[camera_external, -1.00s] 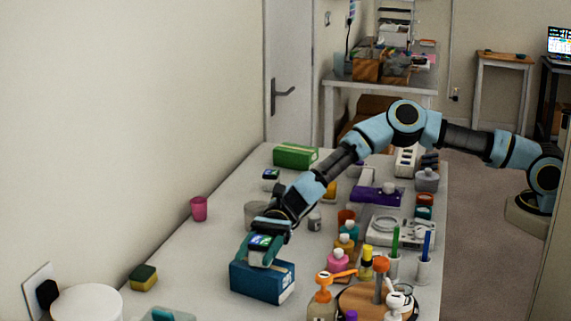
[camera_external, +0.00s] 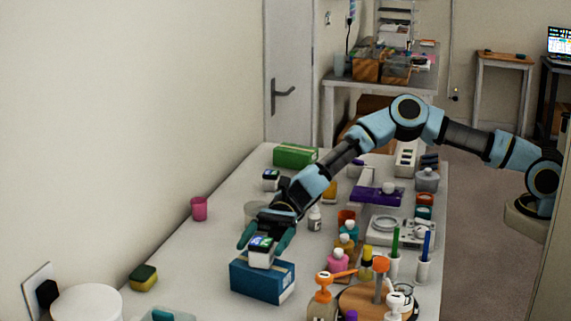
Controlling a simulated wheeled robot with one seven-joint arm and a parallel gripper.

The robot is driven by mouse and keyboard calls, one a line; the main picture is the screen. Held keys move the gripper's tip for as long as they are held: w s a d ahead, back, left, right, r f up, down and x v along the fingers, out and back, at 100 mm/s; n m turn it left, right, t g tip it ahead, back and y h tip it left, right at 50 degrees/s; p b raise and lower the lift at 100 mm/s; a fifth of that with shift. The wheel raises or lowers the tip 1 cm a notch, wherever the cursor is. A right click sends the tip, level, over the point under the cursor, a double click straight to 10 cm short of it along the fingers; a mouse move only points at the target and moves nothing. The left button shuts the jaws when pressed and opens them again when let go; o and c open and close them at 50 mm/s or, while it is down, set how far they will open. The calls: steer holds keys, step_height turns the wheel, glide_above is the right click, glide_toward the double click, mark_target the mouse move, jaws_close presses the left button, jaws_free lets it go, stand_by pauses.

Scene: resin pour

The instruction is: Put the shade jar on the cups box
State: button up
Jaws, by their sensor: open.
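The shade jar (camera_external: 261,257), a small pale jar with a dark lid and a blue-green label on top, sits upright on the blue cups box (camera_external: 254,282). The box stands on the table. My gripper (camera_external: 264,241) is open just above and behind the jar, with its teal fingers spread to either side of it. Contact between fingers and jar is too small to tell. A similar small jar (camera_external: 271,179) stands farther back by the green box.
Right of the box are several bottles, including a pink one (camera_external: 337,263), and a round wooden turntable (camera_external: 361,305). A pink cup (camera_external: 199,208) and a sponge (camera_external: 143,278) stand to the left. The table's left middle is clear.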

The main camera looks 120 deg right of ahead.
steer(key=b+v, duration=0.1)
steer(key=v, duration=0.7)
steer(key=shift+b, duration=0.3)
